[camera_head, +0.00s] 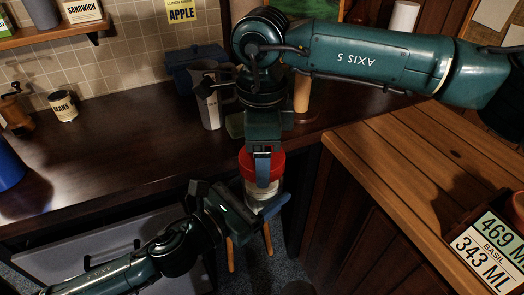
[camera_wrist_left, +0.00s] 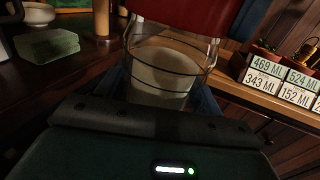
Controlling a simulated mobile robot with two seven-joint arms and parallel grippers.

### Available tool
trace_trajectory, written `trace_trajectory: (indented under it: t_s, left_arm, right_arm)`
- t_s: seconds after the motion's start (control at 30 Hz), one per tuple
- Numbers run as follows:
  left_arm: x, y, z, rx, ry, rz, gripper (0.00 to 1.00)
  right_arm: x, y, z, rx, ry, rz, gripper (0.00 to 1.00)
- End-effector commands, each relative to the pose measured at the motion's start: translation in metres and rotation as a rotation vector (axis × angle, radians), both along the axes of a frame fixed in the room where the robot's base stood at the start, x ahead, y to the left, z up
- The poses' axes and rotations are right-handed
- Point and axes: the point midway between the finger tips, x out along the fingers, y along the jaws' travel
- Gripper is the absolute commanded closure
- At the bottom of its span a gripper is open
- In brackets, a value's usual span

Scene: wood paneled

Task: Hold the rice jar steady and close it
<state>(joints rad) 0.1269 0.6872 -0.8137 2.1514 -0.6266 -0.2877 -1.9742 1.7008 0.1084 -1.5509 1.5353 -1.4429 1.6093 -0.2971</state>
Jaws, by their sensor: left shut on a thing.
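The rice jar (camera_head: 262,189) is clear glass with pale contents, upright in front of the dark counter. In the left wrist view the jar (camera_wrist_left: 165,72) fills the upper middle. My left gripper (camera_head: 262,205) is shut on the jar's body from the left. A red lid (camera_head: 277,163) is at the jar's mouth; it also shows at the top of the left wrist view (camera_wrist_left: 190,12). I cannot tell whether it is seated. My right gripper (camera_head: 262,170) points down over the lid with a blue finger against its near side; its far finger is hidden.
The dark counter (camera_head: 110,155) behind holds a grey pitcher (camera_head: 208,105), a beans can (camera_head: 63,106) and a blue box (camera_head: 195,62). A wooden counter (camera_head: 400,165) on the right carries volume labels (camera_head: 485,250). The counter's left middle is clear.

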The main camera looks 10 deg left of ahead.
Motion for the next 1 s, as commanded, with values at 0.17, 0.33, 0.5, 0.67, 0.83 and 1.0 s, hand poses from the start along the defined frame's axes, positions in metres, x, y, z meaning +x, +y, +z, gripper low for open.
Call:
trace_trajectory:
  t_s: [0.17,0.33,0.5,0.67,0.83,1.0]
  left_arm:
    - [0.0,-0.001,0.002,-0.002,-0.005,-0.003,0.97]
    - [0.0,-0.001,0.002,-0.002,-0.005,-0.003,0.97]
    - [0.0,-0.001,0.002,-0.002,-0.005,-0.002,0.97]
    - [0.0,-0.001,0.002,-0.002,-0.004,-0.002,0.97]
    - [0.0,0.0,0.002,-0.002,-0.004,-0.002,0.97]
    - [0.0,0.0,0.002,-0.002,-0.004,-0.002,0.97]
  right_arm:
    - [0.001,0.0,0.0,0.0,-0.002,-0.009,0.57]
    - [0.001,0.0,0.0,0.0,-0.002,-0.009,0.23]
    - [0.001,0.0,0.0,0.0,-0.001,-0.008,0.09]
    - [0.0,0.0,0.0,0.0,-0.001,-0.008,0.04]
    - [0.001,0.0,0.002,0.0,-0.001,-0.008,0.04]
    - [0.001,0.0,0.022,0.002,-0.004,-0.009,0.04]
